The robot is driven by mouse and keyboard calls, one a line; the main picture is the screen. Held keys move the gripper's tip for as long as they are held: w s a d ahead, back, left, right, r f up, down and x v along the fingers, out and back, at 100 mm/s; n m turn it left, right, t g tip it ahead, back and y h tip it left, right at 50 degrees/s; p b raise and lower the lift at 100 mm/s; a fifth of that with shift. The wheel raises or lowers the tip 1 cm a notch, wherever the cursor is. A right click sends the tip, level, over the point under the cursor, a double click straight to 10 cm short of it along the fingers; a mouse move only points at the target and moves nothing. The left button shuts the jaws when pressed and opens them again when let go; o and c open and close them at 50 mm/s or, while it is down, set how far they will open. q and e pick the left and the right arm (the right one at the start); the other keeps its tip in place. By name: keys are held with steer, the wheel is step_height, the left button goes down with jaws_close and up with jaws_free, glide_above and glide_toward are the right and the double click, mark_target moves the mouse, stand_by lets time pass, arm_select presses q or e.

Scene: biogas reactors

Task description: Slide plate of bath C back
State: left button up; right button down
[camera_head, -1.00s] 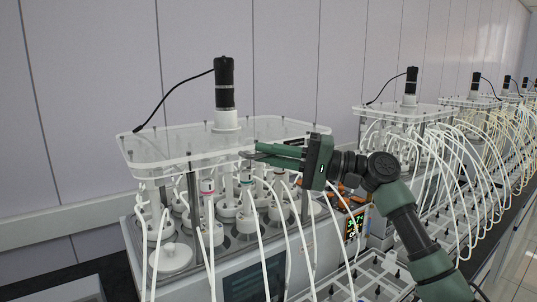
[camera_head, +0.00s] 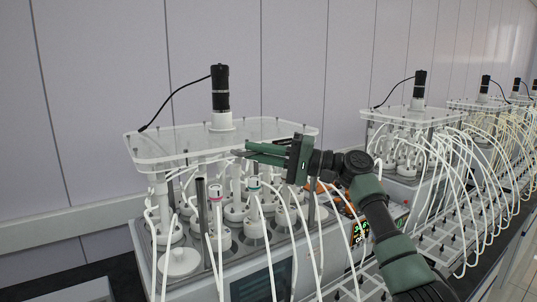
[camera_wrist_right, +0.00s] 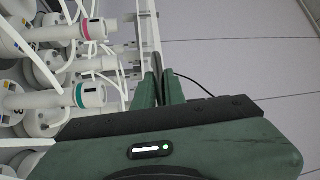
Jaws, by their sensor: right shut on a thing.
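A clear plate (camera_head: 165,150) with rounded corners lies over the nearest bath (camera_head: 215,275) in the head view. It carries a black motor (camera_head: 220,88) on a white collar. I cannot read a letter on this bath. My right gripper (camera_head: 246,153) reaches in from the right and is shut on the front edge of this plate. In the right wrist view, the gripper fingers (camera_wrist_right: 158,80) pinch the thin plate edge (camera_wrist_right: 156,38). Dark posts (camera_head: 201,195) at the front of the bath stand free, ahead of the plate's front edge. My left gripper is out of view.
White-capped bottles (camera_head: 222,235) with white tubes fill the bath below the plate. Several tubes arc down in front, close below my right arm. Another bath with a plate (camera_head: 410,115) stands to the right. A wall (camera_head: 90,100) runs behind.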

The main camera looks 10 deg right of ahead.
steer(key=shift+w+a, duration=0.2)
steer(key=shift+w, duration=0.3)
steer(key=c, duration=1.5)
jaws_free()
steer(key=shift+s+d, duration=0.1)
steer(key=shift+b+v, duration=1.5)
steer(key=shift+v, duration=2.35)
steer(key=shift+o, duration=0.3)
steer(key=shift+f, duration=0.1)
